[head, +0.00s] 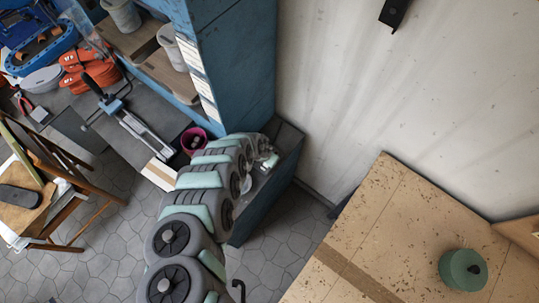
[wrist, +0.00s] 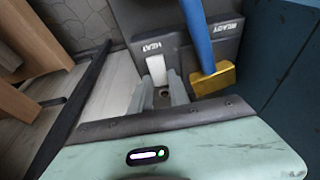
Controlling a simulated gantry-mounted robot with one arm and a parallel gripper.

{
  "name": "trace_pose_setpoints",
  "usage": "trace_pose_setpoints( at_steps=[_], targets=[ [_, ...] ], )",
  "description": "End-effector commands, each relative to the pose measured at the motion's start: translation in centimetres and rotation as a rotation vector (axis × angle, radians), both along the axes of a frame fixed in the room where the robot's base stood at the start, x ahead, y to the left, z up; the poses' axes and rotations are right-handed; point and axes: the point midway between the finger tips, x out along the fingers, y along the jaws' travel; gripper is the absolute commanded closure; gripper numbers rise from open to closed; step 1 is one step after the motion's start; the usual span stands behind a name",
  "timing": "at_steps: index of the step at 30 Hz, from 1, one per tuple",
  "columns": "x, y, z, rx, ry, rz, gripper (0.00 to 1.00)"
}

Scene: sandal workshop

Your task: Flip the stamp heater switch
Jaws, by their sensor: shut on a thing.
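The stamp heater is a dark grey unit (wrist: 185,12) in the wrist view, with the white labels HEAT and READY. A white switch lever (wrist: 157,70) stands below HEAT. My gripper (wrist: 158,92) is shut on this lever, its grey fingers at either side of the lever's lower part. The lever's lower end is partly hidden between the fingers. In the head view my gripper (head: 266,160) is at the far end of my arm, beside the blue cabinet, and the switch is too small to make out there.
A blue rod (wrist: 196,32) with a brass block (wrist: 213,81) stands close to the right of my fingers. The blue cabinet (head: 237,60) is beside my arm. A cork-topped table (head: 385,225) with a green round object (head: 455,268) is at the right.

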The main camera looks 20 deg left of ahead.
Motion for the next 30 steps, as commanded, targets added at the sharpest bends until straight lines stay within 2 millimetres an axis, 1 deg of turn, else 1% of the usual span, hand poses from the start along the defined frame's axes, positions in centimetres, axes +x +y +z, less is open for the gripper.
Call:
trace_pose_setpoints(
  at_steps=[7,8,10,11,18,21,26,29,30],
  targets=[
    [0.1,0.0,0.1,0.000,0.000,0.000,1.00],
    [0.1,0.0,0.1,0.000,0.000,0.000,0.76],
    [0.1,0.0,0.1,0.000,0.000,0.000,0.70],
    [0.1,0.0,0.1,0.000,0.000,0.000,0.69],
    [0.0,0.0,0.1,0.000,0.001,0.000,0.69],
    [0.1,0.1,0.4,0.000,-0.001,0.000,0.69],
    [-0.3,0.2,1.8,-0.001,0.001,-0.002,0.69],
    [-0.9,0.5,2.9,0.003,0.003,-0.001,0.69],
    [-0.9,0.5,3.7,0.002,0.000,0.001,0.69]
  ],
)
